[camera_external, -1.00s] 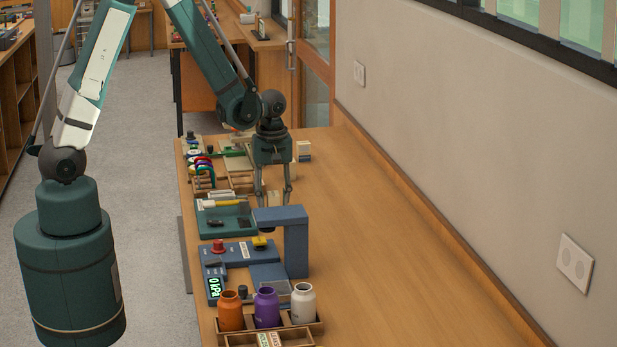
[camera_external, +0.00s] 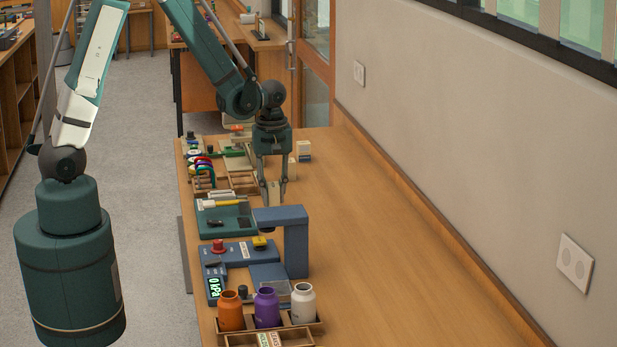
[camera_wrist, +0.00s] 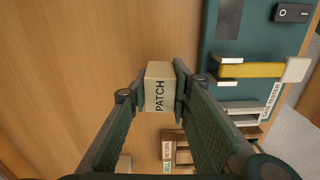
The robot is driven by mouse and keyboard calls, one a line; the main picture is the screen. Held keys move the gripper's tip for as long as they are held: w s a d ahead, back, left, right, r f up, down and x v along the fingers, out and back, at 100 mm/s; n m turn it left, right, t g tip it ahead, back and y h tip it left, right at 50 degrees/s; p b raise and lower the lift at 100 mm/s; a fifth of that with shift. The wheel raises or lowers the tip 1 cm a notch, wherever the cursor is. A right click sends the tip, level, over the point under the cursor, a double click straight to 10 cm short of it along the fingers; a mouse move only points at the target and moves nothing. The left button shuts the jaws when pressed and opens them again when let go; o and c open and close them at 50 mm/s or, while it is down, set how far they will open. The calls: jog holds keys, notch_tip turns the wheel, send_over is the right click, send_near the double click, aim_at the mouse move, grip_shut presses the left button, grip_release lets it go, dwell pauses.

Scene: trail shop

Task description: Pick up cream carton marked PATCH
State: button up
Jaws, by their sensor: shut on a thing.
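The cream carton marked PATCH (camera_wrist: 159,88) is between the fingertips of my gripper (camera_wrist: 158,92) in the wrist view, its black lettering readable along one face. Both fingers touch its sides and my gripper is shut on it. In the external view my gripper (camera_external: 272,184) points down over the bench, and the carton (camera_external: 272,192) shows between the fingers, partly hidden by them. I cannot tell how far the carton is from the bench top.
A teal tester board (camera_wrist: 222,60) with a yellow-handled tool (camera_wrist: 250,70) lies beside the carton. A blue raised stand (camera_external: 296,240) and orange, purple and white bottles (camera_external: 266,308) stand nearer the camera. Another small carton (camera_external: 304,150) stands behind. The bench's right side (camera_external: 400,250) is clear.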

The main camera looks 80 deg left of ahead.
aim_at(273, 184)
jog(key=shift+r+p, duration=0.3)
jog(key=shift+r, duration=3.25)
